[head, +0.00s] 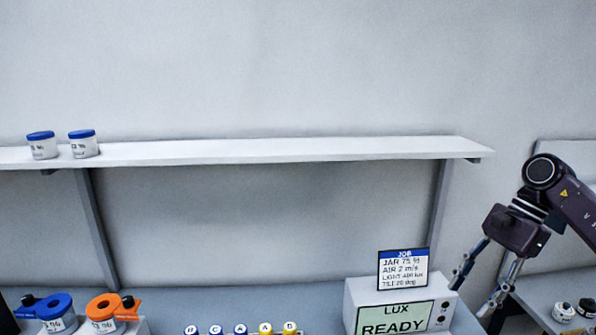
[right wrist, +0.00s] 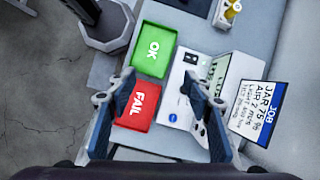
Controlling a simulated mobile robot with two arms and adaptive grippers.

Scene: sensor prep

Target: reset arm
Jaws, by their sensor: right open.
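My right gripper (head: 484,283) hangs at the right side of the head view, pointing down, beside the grey instrument box. It is open and empty, with its fingers spread apart. In the right wrist view the two fingers (right wrist: 167,110) stand wide apart, with the red FAIL tray (right wrist: 138,111) and part of the white box (right wrist: 190,82) seen between and beyond them. Nothing is held. My left gripper does not show in either view.
A box with a READY screen (head: 393,319) carries a JOB card (head: 403,268). Two blue-lidded jars (head: 84,148) stand on the wall shelf (head: 270,150). Blue (head: 53,306) and orange (head: 103,306) ringed items stand lower left. A green OK tray (right wrist: 153,50) lies beyond the red one.

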